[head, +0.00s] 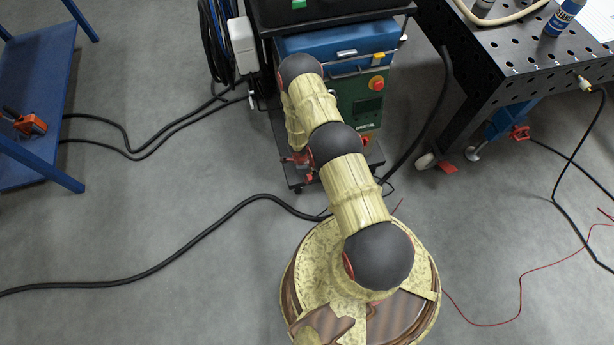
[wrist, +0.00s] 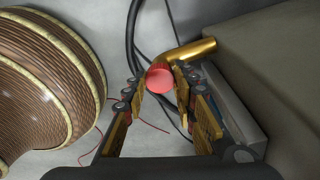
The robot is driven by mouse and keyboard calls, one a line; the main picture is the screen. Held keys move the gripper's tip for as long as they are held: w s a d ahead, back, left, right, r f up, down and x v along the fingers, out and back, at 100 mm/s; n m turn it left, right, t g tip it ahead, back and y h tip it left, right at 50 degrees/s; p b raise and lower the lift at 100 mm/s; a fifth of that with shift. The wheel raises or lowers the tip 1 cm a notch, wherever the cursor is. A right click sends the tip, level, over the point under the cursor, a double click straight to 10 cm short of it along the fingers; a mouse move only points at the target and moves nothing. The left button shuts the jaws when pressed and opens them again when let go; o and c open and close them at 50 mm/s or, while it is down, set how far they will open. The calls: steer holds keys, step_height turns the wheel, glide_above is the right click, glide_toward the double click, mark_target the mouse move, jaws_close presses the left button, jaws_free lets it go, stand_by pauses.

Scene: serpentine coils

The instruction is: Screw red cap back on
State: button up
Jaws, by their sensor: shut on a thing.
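The red cap (wrist: 160,78) is between the fingertips of my gripper (wrist: 162,88) in the wrist view. The fingers are shut on it, one on each side. A bent brass-coloured tube (wrist: 192,51) lies just beyond the cap, running up to the right. I cannot tell whether the cap touches the tube or sits on its end. In the head view my gripper and the cap do not show.
A cart with a blue and green machine (head: 360,95) stands beside my arm. A blue bench (head: 35,75) is at left and a black perforated table (head: 520,60) at right. Black cables (head: 165,262) and a red wire (head: 520,290) cross the floor.

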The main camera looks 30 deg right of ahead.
steer(key=o, duration=1.1)
steer(key=r+p, duration=0.2)
steer(key=r, duration=0.3)
steer(key=r+p, duration=0.2)
steer(key=r, duration=0.4)
steer(key=a+r+p, duration=0.1)
steer(key=r+p, duration=0.1)
steer(key=r, duration=0.4)
steer(key=shift+w+a+p, duration=0.1)
steer(key=shift+w+p, duration=0.25)
steer(key=shift+p, duration=0.05)
steer(key=shift+f, duration=0.1)
steer(key=shift+c, duration=0.2)
